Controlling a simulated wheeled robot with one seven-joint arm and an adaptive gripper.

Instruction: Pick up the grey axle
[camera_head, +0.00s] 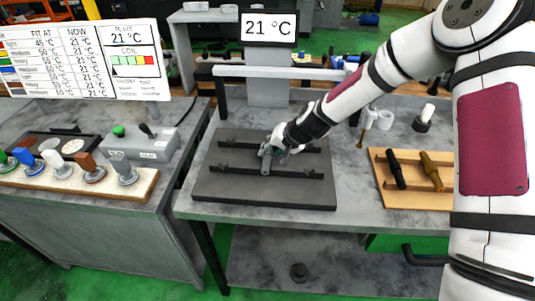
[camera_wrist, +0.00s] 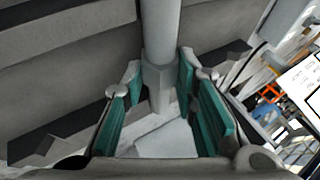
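The grey axle (camera_head: 266,164) lies on the dark plate (camera_head: 225,188) in the head view, pointing towards the front rail. In the wrist view the axle (camera_wrist: 160,35) is a smooth grey rod with a wider collar, running up from between the fingers. My gripper (camera_head: 272,150) is over the far end of the axle. In the wrist view my gripper (camera_wrist: 160,85) has its teal pads on either side of the collar, with narrow gaps showing. The fingers look open around it. The axle's near end is partly hidden in the wrist view.
A wooden tray (camera_head: 413,201) with a black axle (camera_head: 396,170) and a brass axle (camera_head: 431,171) lies to the right. A 21 °C display (camera_head: 268,27) stands behind the plate. A board with coloured handles (camera_head: 145,186) and a control box (camera_head: 143,145) are on the left.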

